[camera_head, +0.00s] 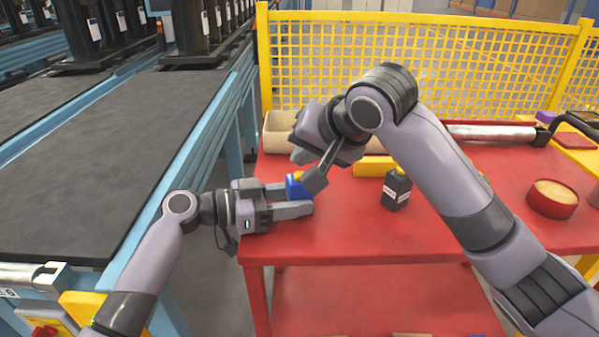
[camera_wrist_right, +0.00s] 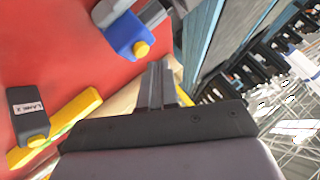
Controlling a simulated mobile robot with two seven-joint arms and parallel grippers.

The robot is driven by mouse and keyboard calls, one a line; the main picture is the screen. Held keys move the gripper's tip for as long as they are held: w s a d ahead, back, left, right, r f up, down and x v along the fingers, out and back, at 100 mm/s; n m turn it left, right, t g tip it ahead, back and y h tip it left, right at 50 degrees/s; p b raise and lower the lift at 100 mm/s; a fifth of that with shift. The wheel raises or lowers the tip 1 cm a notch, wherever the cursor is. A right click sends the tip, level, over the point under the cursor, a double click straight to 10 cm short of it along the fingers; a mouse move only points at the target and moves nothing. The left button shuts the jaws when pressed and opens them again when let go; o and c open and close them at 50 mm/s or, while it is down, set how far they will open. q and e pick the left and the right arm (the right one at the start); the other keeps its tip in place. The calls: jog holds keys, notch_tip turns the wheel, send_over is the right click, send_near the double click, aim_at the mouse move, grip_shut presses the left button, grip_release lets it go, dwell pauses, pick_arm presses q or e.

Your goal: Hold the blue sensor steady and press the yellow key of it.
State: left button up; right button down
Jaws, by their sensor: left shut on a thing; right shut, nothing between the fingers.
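The blue sensor (camera_head: 296,187) is held over the near left corner of the red table, with its round yellow key (camera_head: 299,175) partly hidden in the head view. My left gripper (camera_head: 297,199) is shut on the sensor, one finger on each side. My right gripper (camera_head: 316,179) is shut and empty, close beside the sensor on its right. In the right wrist view the sensor (camera_wrist_right: 124,33) and its yellow key (camera_wrist_right: 142,49) show clearly. There the closed fingertips of my right gripper (camera_wrist_right: 160,64) appear just beside the key; a gap shows between them.
A yellow block (camera_head: 373,167) and a cardboard box (camera_head: 276,138) lie behind. A round red container (camera_head: 552,199) is at right. A yellow mesh fence (camera_head: 420,70) closes the back; a conveyor (camera_head: 80,165) runs at left.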

jog(key=shift+f, duration=0.15)
jog(key=shift+f, duration=0.3)
jog(key=shift+f, duration=0.5)
dwell(2.0)
jog(key=shift+r, duration=0.95)
jog(key=shift+r, duration=0.1)
jog(key=shift+r, duration=2.4)
